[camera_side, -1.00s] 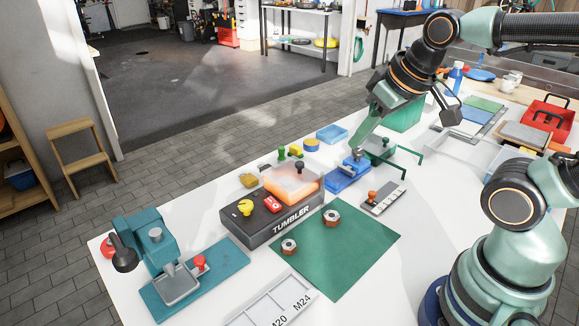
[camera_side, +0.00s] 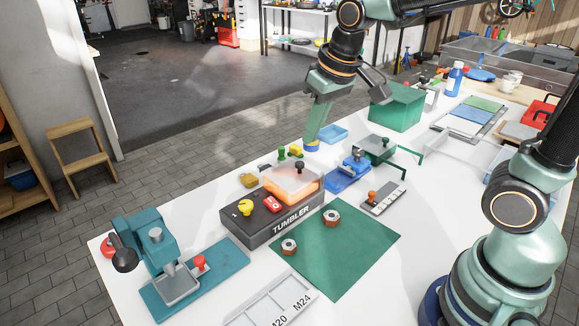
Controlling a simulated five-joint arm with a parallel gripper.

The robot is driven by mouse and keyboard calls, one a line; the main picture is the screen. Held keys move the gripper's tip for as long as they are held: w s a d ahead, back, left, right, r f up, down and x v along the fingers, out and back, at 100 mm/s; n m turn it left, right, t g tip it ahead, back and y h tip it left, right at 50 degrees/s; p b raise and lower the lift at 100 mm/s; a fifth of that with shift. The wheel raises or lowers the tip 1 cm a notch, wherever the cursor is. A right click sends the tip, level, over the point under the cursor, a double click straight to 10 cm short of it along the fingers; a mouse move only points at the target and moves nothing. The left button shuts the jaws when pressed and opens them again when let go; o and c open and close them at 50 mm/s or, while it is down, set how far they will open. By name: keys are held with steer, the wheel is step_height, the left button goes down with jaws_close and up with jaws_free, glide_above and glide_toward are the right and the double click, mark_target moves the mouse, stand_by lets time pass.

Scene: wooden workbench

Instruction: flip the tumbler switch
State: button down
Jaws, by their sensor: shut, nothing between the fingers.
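The tumbler (camera_side: 266,228) is a dark box lettered TUMBLER on the white bench. Its top carries a yellow knob (camera_side: 245,207), a red switch (camera_side: 272,204) and a glowing orange, clear-sided bin (camera_side: 293,182) with a dark knob on its lid. I cannot tell the switch's position for certain. My gripper (camera_side: 312,141) is shut and empty. It points down behind and to the right of the tumbler, in line with the small blue and yellow round item, apart from the switch.
A green mat (camera_side: 340,255) with two hex nuts lies in front of the tumbler. A teal press (camera_side: 190,270) stands at left. A blue vise-like fixture (camera_side: 347,174), a grey plate with an orange knob (camera_side: 383,198) and a green box (camera_side: 398,107) stand to the right.

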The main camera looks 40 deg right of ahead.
mark_target(270, 201)
steer(key=w+a+f+g, duration=0.1)
steer(key=w+a+f, duration=0.2)
steer(key=w+f, duration=0.1)
steer(key=shift+w+a, duration=0.25)
steer(key=shift+w, duration=0.45)
steer(key=x, duration=1.4)
steer(key=shift+s+d, duration=0.15)
steer(key=shift+d, duration=0.15)
